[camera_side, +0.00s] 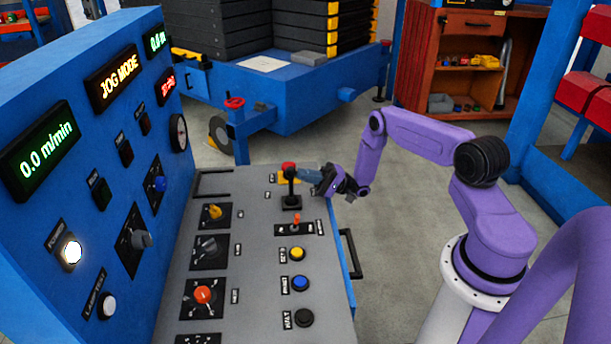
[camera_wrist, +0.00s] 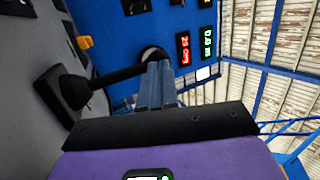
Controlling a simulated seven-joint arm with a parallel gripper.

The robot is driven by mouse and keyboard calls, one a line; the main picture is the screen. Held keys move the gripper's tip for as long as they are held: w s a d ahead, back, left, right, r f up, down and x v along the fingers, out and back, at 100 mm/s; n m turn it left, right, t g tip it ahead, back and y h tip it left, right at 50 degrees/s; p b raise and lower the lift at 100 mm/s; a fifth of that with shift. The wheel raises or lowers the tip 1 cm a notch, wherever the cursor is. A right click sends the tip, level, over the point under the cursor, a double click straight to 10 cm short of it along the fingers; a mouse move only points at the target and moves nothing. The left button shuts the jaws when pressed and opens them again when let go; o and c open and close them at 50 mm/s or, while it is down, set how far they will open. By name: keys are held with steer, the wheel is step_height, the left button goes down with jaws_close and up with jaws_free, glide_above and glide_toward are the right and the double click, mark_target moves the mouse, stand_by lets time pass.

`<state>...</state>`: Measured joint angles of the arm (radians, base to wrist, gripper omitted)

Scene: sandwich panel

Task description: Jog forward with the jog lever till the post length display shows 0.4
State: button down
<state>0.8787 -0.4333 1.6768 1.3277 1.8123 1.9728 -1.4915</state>
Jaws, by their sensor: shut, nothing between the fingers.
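The shut fingers (camera_wrist: 160,80) hide the shaft's upper end in the wrist view. A green display (camera_side: 154,40) sits at the panel's top right and also shows in the wrist view (camera_wrist: 207,43); its digits are too small to read surely.
The blue panel also carries a "JOG MODE" display (camera_side: 115,78), a "0.0 m/min" display (camera_side: 41,150) and a red-digit display (camera_side: 166,85). A small orange-tipped switch (camera_side: 296,222), knobs and buttons (camera_side: 297,254) lie nearer. A black handle (camera_side: 349,254) edges the console.

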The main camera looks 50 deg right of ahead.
stand_by(0.4)
steer(key=shift+w+a+r+m+g+h, duration=0.15)
steer(key=shift+w+a+r+g+h, duration=0.15)
steer(key=shift+h, duration=0.3)
steer(key=shift+w+a+r+m+g+h, duration=0.15)
steer(key=shift+w+g+h, duration=0.1)
steer(key=shift+g+h, duration=0.25)
steer(key=shift+w+a+f+h, duration=0.15)
steer(key=shift+a+h, duration=0.1)
steer(key=shift+h, duration=0.25)
steer(key=shift+a+g, duration=0.1)
steer(key=shift+g, duration=0.2)
stand_by(5.7)
